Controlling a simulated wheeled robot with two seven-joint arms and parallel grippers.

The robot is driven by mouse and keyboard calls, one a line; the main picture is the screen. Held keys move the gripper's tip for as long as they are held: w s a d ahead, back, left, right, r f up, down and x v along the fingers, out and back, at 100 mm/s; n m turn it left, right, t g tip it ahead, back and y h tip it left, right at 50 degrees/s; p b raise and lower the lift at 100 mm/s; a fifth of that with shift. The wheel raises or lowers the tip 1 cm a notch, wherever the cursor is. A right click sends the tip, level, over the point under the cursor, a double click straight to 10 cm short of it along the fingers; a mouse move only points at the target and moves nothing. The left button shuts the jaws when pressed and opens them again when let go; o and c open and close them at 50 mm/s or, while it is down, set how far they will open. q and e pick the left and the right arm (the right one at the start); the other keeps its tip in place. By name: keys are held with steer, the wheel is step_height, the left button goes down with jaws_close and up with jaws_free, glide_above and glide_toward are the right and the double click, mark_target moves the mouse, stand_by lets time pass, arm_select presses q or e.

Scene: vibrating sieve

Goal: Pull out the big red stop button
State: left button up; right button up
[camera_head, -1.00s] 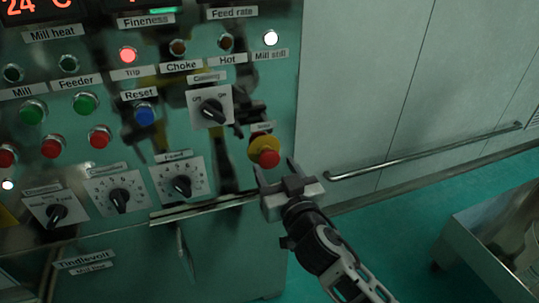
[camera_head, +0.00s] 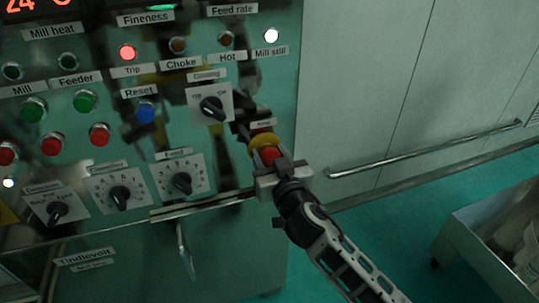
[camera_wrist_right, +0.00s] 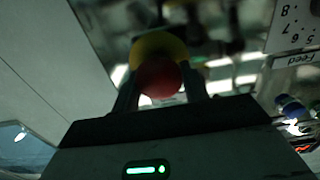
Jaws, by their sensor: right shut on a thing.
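The big red stop button (camera_head: 269,154) sits on a yellow collar (camera_head: 262,139) near the lower right edge of the metal control panel. My right gripper (camera_head: 271,160) is at the button, with its fingers on either side of the red head and shut on it. In the right wrist view the red button (camera_wrist_right: 159,78) lies between the two fingers (camera_wrist_right: 160,92), with the yellow collar (camera_wrist_right: 160,45) behind it. My left gripper is not in view.
A rail (camera_head: 425,150) runs along the pale wall at right. A metal cart (camera_head: 490,240) stands at lower right.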

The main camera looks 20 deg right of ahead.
steer(key=shift+s, duration=0.7)
steer(key=o, duration=1.1)
steer(key=shift+f, duration=0.1)
steer(key=shift+o, duration=0.6)
steer(key=shift+s, duration=0.1)
arm_select(q)
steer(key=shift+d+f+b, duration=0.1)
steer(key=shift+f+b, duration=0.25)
steer(key=shift+b, duration=0.7)
arm_select(e)
steer(key=s, duration=1.6)
steer(key=shift+d, duration=0.3)
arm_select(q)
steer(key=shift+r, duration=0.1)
arm_select(e)
steer(key=shift+w, duration=0.1)
